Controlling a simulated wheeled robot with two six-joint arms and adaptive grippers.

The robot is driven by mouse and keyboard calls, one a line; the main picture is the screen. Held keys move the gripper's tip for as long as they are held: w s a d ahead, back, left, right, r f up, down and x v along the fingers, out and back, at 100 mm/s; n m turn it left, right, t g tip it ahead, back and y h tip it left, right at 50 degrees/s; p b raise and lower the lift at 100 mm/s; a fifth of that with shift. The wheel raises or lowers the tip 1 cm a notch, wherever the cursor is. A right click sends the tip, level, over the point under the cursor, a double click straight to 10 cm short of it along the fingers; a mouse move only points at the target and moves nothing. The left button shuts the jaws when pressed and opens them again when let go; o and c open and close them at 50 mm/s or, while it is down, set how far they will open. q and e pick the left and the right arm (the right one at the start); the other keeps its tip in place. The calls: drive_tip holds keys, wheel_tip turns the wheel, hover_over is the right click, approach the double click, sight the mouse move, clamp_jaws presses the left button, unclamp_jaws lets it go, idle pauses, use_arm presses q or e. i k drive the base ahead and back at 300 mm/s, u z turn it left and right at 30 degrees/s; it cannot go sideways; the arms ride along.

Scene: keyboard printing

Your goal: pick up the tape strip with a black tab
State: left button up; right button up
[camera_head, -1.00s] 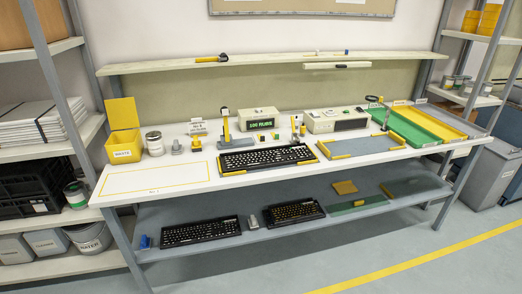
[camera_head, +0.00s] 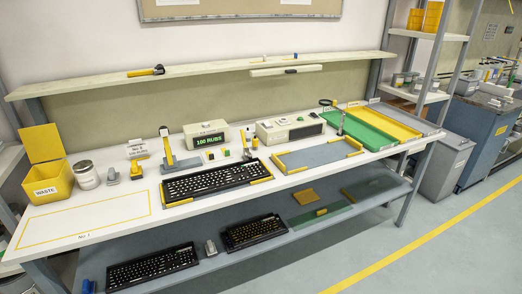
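I cannot make out a tape strip with a black tab for certain at this size. A yellow and black tool (camera_head: 147,71) lies on the upper shelf. A pale bar with a dark piece (camera_head: 290,71) on it sits at that shelf's front edge; I cannot tell what it is. Neither of my grippers is in view.
A black keyboard (camera_head: 216,181) sits on the white worktop (camera_head: 110,239). A yellow waste bin (camera_head: 48,184) stands at left, with a grey mat (camera_head: 316,155) and green tray (camera_head: 366,128) at right. More keyboards (camera_head: 152,268) lie on the lower shelf. The floor in front is clear.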

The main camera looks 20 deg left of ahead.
sight(210, 156)
drive_tip(key=z, duration=0.4)
drive_tip(key=i, duration=1.05)
drive_tip(key=u, duration=0.6)
drive_tip(key=i, duration=0.7)
drive_tip(key=u, duration=0.75)
